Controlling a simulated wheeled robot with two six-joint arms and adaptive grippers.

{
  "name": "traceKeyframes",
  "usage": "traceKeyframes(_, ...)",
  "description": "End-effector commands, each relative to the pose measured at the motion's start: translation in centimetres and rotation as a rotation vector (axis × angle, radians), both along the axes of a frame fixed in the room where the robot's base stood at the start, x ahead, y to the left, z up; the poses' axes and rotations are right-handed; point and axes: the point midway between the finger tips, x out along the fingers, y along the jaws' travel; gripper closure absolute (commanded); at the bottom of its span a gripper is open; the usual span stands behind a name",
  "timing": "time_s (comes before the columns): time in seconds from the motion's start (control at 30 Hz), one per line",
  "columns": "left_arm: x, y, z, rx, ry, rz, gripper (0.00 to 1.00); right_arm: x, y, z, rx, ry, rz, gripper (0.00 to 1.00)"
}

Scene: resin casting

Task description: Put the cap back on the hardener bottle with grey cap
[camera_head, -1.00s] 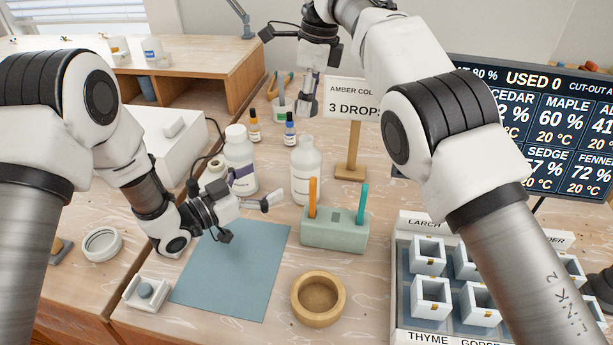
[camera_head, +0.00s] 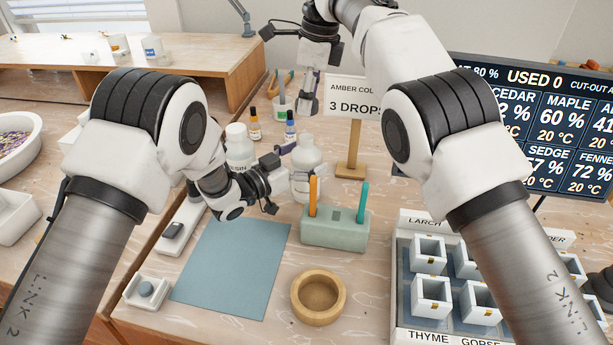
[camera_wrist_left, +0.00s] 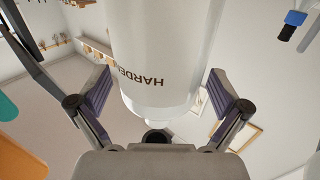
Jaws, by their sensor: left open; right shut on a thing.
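The white hardener bottle (camera_head: 307,153) stands upright at the back of the table, its top looking white in the head view. It also shows upside down in the left wrist view (camera_wrist_left: 165,50), with part of its label readable and a dark round shape below it. My left gripper (camera_head: 291,166) is open at the bottle, with a finger on either side of it in the wrist view (camera_wrist_left: 160,92). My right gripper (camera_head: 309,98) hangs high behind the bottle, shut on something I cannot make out. A grey disc (camera_head: 146,288), possibly a cap, sits on a white holder at front left.
A second white bottle (camera_head: 238,148) stands just left, partly hidden by my left arm. Small dropper bottles (camera_head: 254,124) stand behind. A green block (camera_head: 335,228) with upright sticks and a wooden bowl (camera_head: 318,298) are in front. The blue mat (camera_head: 235,270) is clear.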

Motion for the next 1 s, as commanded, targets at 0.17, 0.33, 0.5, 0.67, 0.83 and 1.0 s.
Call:
traceKeyframes(0.17, 0.0, 0.0, 0.0, 0.0, 0.0, 0.0, 0.39, 0.0, 0.0, 0.0, 0.0, 0.0, 0.0, 0.67)
traceKeyframes(0.33, 0.0, 0.0, 0.0, 0.0, 0.0, 0.0, 0.9, 0.0, 0.0, 0.0, 0.0, 0.0, 0.0, 0.67)
traceKeyframes(0.5, 0.0, 0.0, 0.0, 0.0, 0.0, 0.0, 0.91, 0.0, 0.0, -1.1, -0.001, 0.004, 0.0, 0.67)
traceKeyframes(0.67, 0.0, 0.0, 0.0, 0.001, -0.001, 0.0, 0.91, 0.0, 0.0, -3.6, -0.001, 0.003, -0.001, 0.67)
traceKeyframes(0.83, 0.0, 0.0, 0.0, 0.001, -0.001, 0.0, 0.91, 0.1, -0.1, -4.9, -0.001, 0.001, 0.0, 0.67)
traceKeyframes(1.0, 0.0, 0.0, 0.0, 0.001, -0.001, 0.0, 0.91, 0.1, -0.1, -4.9, -0.001, 0.0, 0.0, 0.67)
